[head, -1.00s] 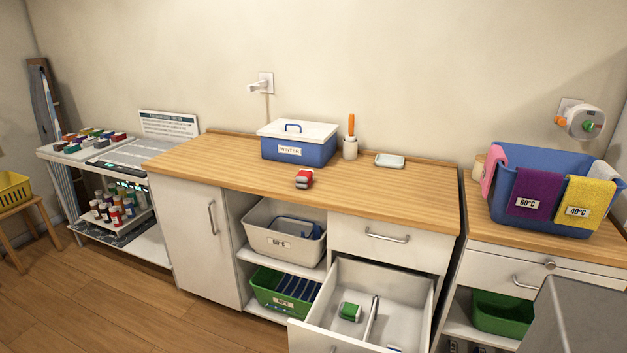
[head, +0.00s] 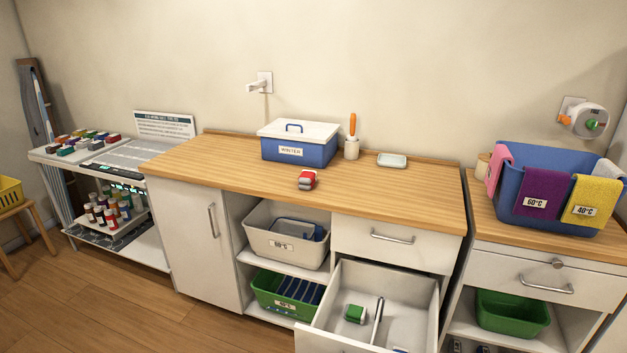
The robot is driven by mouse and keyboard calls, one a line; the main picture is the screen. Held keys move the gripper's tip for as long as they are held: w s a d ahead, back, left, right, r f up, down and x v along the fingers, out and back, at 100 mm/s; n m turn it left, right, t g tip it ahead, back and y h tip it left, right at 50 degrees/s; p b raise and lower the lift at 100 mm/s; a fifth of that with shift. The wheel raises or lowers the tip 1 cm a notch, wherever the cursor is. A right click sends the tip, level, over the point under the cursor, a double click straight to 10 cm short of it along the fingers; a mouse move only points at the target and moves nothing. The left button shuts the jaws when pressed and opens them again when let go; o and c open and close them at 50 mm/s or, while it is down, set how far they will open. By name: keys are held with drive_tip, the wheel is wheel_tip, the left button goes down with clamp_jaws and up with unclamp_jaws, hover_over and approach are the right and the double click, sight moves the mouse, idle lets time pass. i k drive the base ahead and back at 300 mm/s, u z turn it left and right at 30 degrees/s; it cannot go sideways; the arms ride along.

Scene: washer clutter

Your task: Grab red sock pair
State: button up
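A small red bundle with a white band, which looks like the red sock pair (head: 307,180), lies on the wooden countertop (head: 250,190) in front of the blue WINTER box (head: 299,149). Nothing touches it and clear wood surrounds it. My gripper is not in view in the head view, so I cannot see its state.
An open drawer (head: 403,305) holding a green bundle (head: 355,313) juts out below the counter. A soap dish (head: 392,160) and an orange-handled brush in a holder (head: 351,147) stand at the back. A blue basket (head: 514,200) with cloths is at right.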

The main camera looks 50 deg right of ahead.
sight(307, 179)
drive_tip(key=u, duration=0.05)
drive_tip(key=i, duration=1)
drive_tip(key=z, duration=0.05)
